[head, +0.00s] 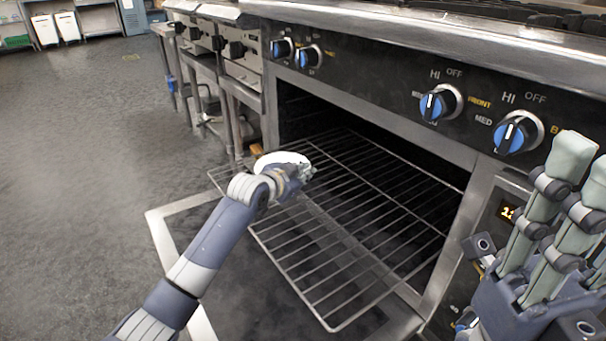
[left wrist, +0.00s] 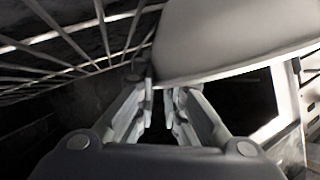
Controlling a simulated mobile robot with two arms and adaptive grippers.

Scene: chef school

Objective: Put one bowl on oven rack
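A white bowl (head: 281,159) shows in the head view over the left part of the pulled-out oven rack (head: 345,255), partly hidden by my left gripper. My left gripper (head: 303,172) is at the bowl's near side, over the rack. In the left wrist view its fingertips (left wrist: 162,88) are close together with the edge of the bowl (left wrist: 235,35) between them, so it looks shut on the rim. Whether the bowl touches the rack is hard to tell. My right gripper (head: 587,170) is empty, fingers apart and pointing up, in front of the oven's control side.
The oven door (head: 160,228) hangs open below the rack. A control panel with blue knobs (head: 440,103) runs above the oven opening. Steel counters (head: 235,75) stand beyond on the left. The floor (head: 80,180) at left is clear.

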